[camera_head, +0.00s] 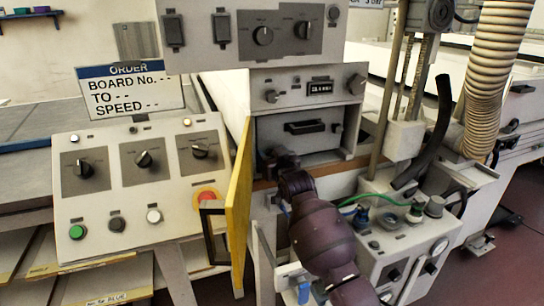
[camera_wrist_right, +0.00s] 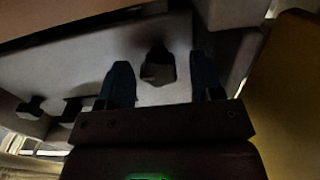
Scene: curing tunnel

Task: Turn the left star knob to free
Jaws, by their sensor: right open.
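The left star knob (camera_wrist_right: 157,66) is dark and shows in the right wrist view between the two fingers of my right gripper (camera_wrist_right: 161,80). The fingers are apart, one on each side of the knob, with a gap visible on both sides. In the head view my right gripper (camera_head: 277,158) is at the lower left of the recessed grey panel (camera_head: 283,132), and it largely hides the knob there. A small dark knob (camera_head: 337,127) sits at the panel's right edge. I cannot read any mark showing the knob's setting. My left gripper is not in view.
A yellow door (camera_head: 239,195) stands open close to the left of my right gripper. A dark handle (camera_head: 305,127) is on the panel, below a unit with a small display (camera_head: 320,87). A control console (camera_head: 130,190) is at left; a box with hoses (camera_head: 400,245) is at right.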

